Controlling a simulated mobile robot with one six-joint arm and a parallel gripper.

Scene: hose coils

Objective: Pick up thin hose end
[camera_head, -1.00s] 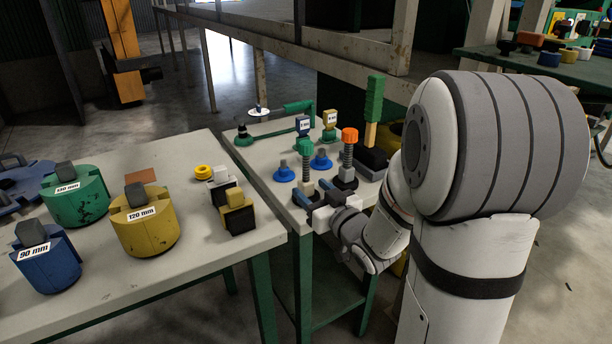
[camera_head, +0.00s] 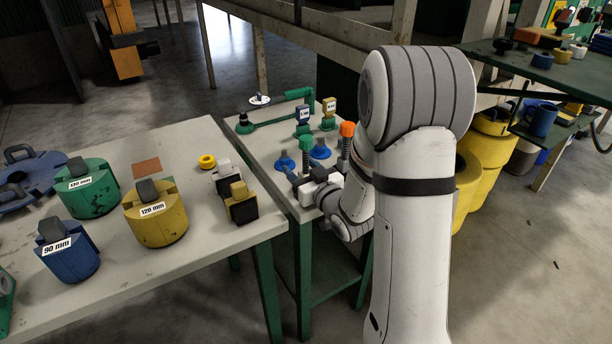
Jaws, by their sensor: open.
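Two upright coiled hose pieces stand on the small grey table: one with a green top (camera_head: 306,144) and one with an orange top (camera_head: 347,129). I cannot tell for certain which is the thin hose end. My gripper (camera_head: 299,184) is open at the table's front edge, low by the foot of the green-topped piece. The green-topped piece rises just behind my fingers. Whether they stand around it or in front of it I cannot tell. My arm hides part of the orange-topped piece's lower end.
Two blue cones (camera_head: 320,149) stand close behind my gripper, with two labelled posts (camera_head: 329,107) and a green jointed arm (camera_head: 285,115) farther back.

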